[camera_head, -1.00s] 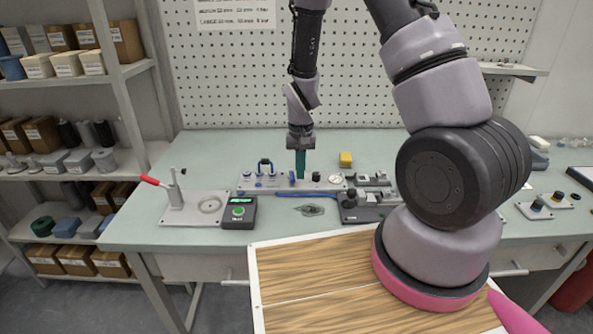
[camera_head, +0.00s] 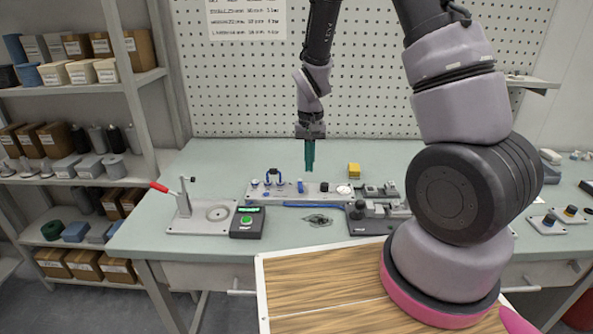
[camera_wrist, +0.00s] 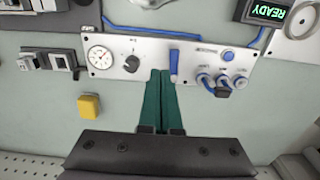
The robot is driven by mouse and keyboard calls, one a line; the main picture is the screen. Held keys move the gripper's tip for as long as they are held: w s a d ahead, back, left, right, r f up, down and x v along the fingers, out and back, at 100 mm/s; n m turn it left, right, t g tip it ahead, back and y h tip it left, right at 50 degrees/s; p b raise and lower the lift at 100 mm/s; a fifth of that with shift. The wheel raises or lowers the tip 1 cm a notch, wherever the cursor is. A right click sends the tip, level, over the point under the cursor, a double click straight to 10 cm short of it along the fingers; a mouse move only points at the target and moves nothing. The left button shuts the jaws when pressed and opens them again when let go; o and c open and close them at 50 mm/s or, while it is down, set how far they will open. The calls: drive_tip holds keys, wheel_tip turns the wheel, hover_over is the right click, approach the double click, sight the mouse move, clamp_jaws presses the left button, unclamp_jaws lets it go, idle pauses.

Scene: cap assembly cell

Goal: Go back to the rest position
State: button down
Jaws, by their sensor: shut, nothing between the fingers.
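My gripper (camera_head: 309,168) hangs pointing down above the workbench (camera_head: 215,160), its green fingers together and empty.
A yellow block (camera_head: 354,170) stands behind the panel. A fixture with a red-handled lever (camera_head: 160,187) and a box with a green button (camera_head: 247,221) are at the left. Shelves (camera_head: 143,82) stand at the far left. A pegboard (camera_head: 250,90) is behind.

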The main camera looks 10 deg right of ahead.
drive_tip(key=s+d+r+m+t+y, duration=0.1)
drive_tip(key=s+d+r+t, duration=0.1)
drive_tip(key=r, duration=0.8)
drive_tip(key=s+d+r+t+y, duration=0.1)
drive_tip(key=d+r, duration=0.1)
drive_tip(key=r, duration=0.7)
drive_tip(key=s+d+r+m+t, duration=0.1)
drive_tip(key=s+d+r+t, duration=0.2)
drive_tip(key=s+r, duration=1.1)
drive_tip(key=shift+s+d+r+t, duration=0.25)
drive_tip(key=shift+s+d+t, duration=0.15)
drive_tip(key=shift+t, duration=0.2)
drive_tip(key=shift+w, duration=0.15)
